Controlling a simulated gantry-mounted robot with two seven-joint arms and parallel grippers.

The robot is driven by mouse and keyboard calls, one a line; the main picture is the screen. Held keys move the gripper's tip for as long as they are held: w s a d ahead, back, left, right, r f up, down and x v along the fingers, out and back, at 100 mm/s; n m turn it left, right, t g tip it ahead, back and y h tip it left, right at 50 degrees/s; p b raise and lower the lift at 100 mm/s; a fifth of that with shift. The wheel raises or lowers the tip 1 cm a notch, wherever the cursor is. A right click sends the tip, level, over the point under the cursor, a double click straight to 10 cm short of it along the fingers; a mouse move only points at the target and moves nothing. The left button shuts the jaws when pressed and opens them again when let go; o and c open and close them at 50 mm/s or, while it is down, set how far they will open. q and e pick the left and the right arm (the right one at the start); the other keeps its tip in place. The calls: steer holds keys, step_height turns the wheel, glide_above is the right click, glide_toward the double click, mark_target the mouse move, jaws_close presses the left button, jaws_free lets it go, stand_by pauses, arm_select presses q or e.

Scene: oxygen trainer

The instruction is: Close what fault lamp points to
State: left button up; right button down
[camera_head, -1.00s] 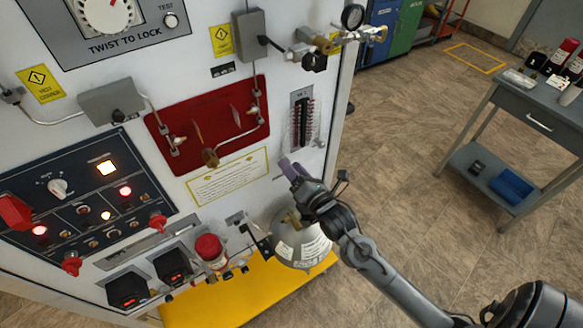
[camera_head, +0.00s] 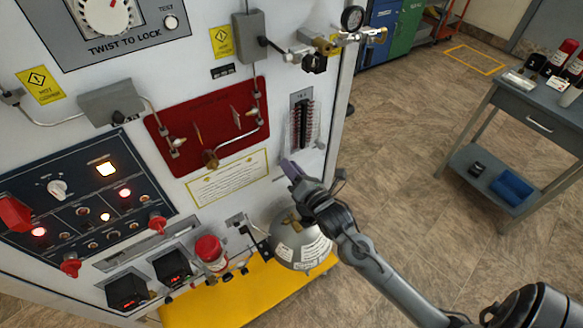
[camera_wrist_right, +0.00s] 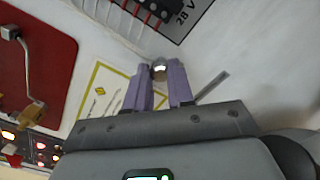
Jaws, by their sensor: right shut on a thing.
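My right gripper (camera_head: 288,167) is at the white cabinet face, below the breaker strip (camera_head: 302,122) and right of the yellow-bordered placard (camera_head: 228,179). In the right wrist view its purple fingers (camera_wrist_right: 159,82) are close together around a small shiny metal knob (camera_wrist_right: 159,68), which the fingers hide in the head view. My left gripper is not in view.
A red plate with pipes and valves (camera_head: 180,150) is left of the gripper. A grey round tank (camera_head: 297,245) stands below it near a yellow platform (camera_head: 225,300). A grey cart (camera_head: 530,130) is at right. The floor between is clear.

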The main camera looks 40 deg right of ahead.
steer(key=shift+f+m+p, duration=0.15)
steer(key=shift+m+p, duration=4.4)
steer(key=shift+m, duration=1.4)
steer(key=shift+f+m+p, duration=0.1)
steer(key=shift+m+p, duration=4.4)
steer(key=shift+m, duration=1.45)
steer(key=c, duration=1)
jaws_free()
steer(key=shift+a, duration=0.1)
